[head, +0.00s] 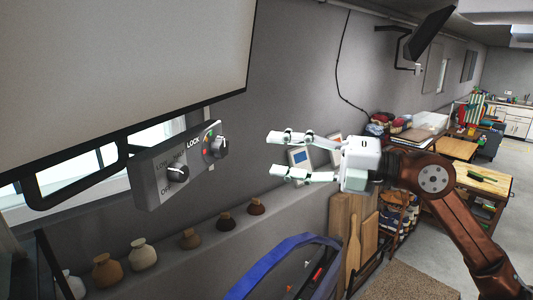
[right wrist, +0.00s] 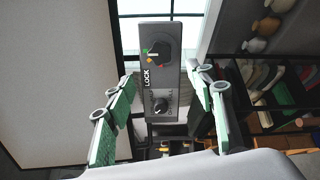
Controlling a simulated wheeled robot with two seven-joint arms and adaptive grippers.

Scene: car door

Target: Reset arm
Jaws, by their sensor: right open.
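My right gripper (head: 274,154) is open and empty, its two white fingers apart and pointing left. In the right wrist view the open fingers (right wrist: 165,115) stand on either side of the grey control box (right wrist: 157,68) without visible contact. In the head view the control box (head: 150,183) is at the left, with a gap between it and the fingertips. It has a knob (head: 220,146) by the word LOCK with coloured marks, and a second dark knob (head: 178,172). My left gripper is not in view.
A large pale panel (head: 120,60) hangs above the box. Small vases (head: 143,254) line a ledge below. A blue-edged object (head: 270,265) stands at the bottom centre. A wooden table (head: 482,180) and cluttered benches are at the right. The space around my fingers looks clear.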

